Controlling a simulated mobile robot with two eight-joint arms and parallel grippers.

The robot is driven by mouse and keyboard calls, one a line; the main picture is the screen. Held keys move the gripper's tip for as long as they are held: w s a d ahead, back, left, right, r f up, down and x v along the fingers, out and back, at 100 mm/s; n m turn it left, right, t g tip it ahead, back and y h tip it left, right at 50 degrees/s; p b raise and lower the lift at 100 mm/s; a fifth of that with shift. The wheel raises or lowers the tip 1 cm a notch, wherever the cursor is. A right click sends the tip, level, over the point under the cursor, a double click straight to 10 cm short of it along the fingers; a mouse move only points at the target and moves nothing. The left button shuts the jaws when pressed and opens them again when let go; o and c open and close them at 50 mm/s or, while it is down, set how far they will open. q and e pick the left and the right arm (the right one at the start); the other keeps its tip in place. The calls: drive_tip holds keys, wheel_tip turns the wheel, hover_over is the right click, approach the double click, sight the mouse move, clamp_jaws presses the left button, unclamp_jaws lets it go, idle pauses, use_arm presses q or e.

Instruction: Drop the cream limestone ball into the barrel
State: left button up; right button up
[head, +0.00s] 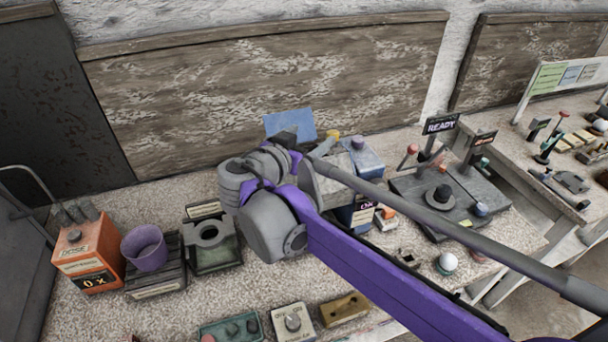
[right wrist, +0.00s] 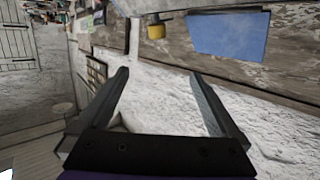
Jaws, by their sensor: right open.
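A pale, cream-white ball (head: 447,261) sits on a dark little base near the front right of the bench in the head view. A purple open tub (head: 145,247), the only barrel-like container I make out, stands at the left on a dark box. My right arm reaches in from the right, and its gripper (head: 288,140) is high over the back of the bench, far from both ball and tub. In the right wrist view the gripper's two fingers (right wrist: 165,100) are apart with nothing held between them. My left gripper is not in view.
An orange box (head: 88,257) stands left of the tub, and a dark holder with a round hole (head: 210,240) right of it. A blue panel (head: 290,125) is behind my gripper. A dark platform with a READY sign (head: 440,125) is at the right. Several small devices line the front.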

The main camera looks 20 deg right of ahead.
drive_tip(key=v, duration=0.6)
drive_tip(key=s+d+f+n+g+y, duration=0.25)
drive_tip(key=s+f, duration=0.25)
drive_tip(key=f, duration=0.3)
drive_tip(key=s+d+f+n+g+y, duration=0.25)
drive_tip(key=s+f, duration=0.35)
drive_tip(key=f, duration=0.3)
drive_tip(key=s+a+f+n+t+y, duration=0.1)
drive_tip(key=s+a+f+n+y, duration=0.4)
drive_tip(key=f, duration=0.5)
drive_tip(key=s+y, duration=0.2)
drive_tip(key=s, duration=0.1)
drive_tip(key=shift+s+a+f, duration=0.2)
drive_tip(key=shift+a+f, duration=0.05)
drive_tip(key=shift+a, duration=0.1)
